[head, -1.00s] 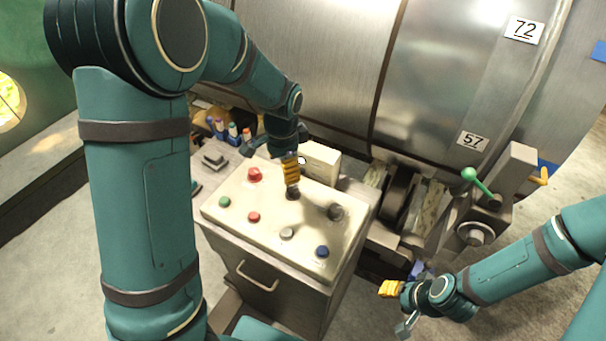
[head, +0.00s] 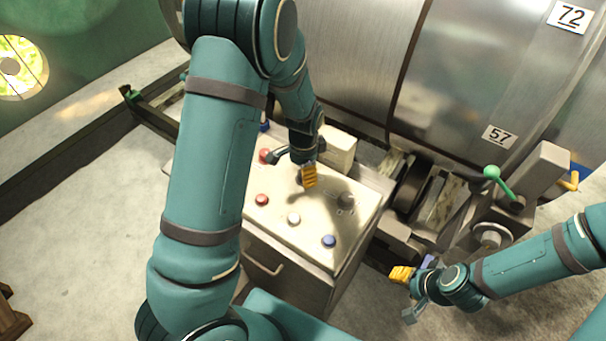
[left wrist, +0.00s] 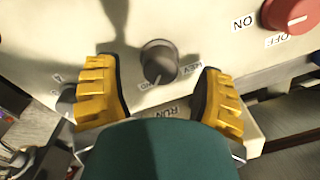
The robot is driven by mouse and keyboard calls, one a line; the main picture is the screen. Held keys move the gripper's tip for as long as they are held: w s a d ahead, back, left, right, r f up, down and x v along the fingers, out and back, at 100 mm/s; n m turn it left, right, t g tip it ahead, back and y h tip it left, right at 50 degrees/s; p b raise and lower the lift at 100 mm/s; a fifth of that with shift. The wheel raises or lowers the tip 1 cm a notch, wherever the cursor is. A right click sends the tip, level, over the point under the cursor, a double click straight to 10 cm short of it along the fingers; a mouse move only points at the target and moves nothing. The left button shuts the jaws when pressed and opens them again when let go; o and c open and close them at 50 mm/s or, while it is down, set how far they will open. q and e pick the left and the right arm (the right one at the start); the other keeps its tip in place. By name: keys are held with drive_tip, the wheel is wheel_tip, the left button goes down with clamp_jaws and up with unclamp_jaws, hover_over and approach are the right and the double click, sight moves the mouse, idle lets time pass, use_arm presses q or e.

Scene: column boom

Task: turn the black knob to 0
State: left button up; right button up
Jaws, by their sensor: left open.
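In the left wrist view a round black knob (left wrist: 158,62) stands on a cream panel between my two yellow fingers, with a gap on each side. A pointer mark shows on its lower edge. Printed labels near it look like REV and RUN, partly cut off. My left gripper (left wrist: 160,98) is open around the knob. In the head view my left gripper (head: 296,168) is over the upper part of the control panel (head: 310,215) and hides most of that knob. A second dark knob (head: 346,200) is to its right. My right gripper (head: 401,294) is open and empty, beside the cabinet.
A red knob (left wrist: 290,12) marked ON and OFF is at the wrist view's upper right. Red (head: 262,200), white (head: 294,219) and blue (head: 329,241) buttons sit on the panel. A cream box (head: 338,150) stands behind it. A green-handled lever (head: 492,173) is at right.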

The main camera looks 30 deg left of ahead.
use_arm(q)
drive_tip(key=shift+w+f, duration=0.1)
drive_tip(key=shift+f, duration=0.95)
clamp_jaws()
drive_tip(key=shift+n, duration=0.4)
drive_tip(key=n, duration=0.3)
drive_tip(key=shift+n, duration=0.3)
drive_tip(key=shift+n+p, duration=0.6)
drive_tip(key=shift+n, duration=1.6)
drive_tip(key=shift+f, duration=0.1)
